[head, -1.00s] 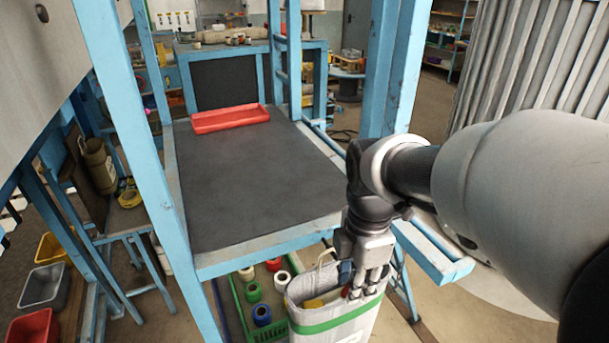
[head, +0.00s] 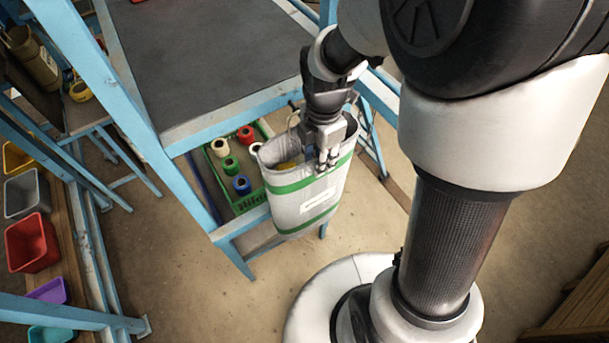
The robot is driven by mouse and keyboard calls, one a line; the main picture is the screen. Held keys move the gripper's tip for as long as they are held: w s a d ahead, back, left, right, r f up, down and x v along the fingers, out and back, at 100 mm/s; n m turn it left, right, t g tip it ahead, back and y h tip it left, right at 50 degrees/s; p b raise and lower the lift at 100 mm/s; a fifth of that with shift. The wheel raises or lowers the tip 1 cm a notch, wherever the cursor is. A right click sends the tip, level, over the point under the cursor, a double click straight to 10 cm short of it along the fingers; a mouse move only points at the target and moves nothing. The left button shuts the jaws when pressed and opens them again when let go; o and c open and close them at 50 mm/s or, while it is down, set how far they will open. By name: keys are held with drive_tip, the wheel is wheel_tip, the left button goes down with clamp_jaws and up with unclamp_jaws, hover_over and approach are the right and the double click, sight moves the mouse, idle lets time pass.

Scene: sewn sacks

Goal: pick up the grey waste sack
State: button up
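The grey waste sack (head: 312,204), pale grey with green bands and a white label, is upright beside the blue bench frame, its mouth open at the top. A thin handle loop stands at its back left rim. Something yellow shows inside its mouth. My gripper (head: 328,167) points down at the sack's near rim, right of the middle of its mouth. Its fingers look close together and overlap the rim; whether they pinch the cloth is not clear. The sack's far wall is partly hidden behind my gripper.
The blue-framed bench with a dark top (head: 205,55) stands behind the sack. A green crate (head: 252,203) with several coloured rolls is left of the sack. Colourful bins, including a red one (head: 32,243), line the far left. Open floor (head: 190,290) lies in front.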

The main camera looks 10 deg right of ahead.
sight(308, 186)
drive_tip(key=f, duration=0.4)
drive_tip(key=shift+w+d+f, duration=0.2)
drive_tip(key=shift+d+f, duration=0.1)
drive_tip(key=shift+f, duration=0.1)
drive_tip(key=shift+c, duration=0.6)
clamp_jaws()
drive_tip(key=shift+w, duration=0.1)
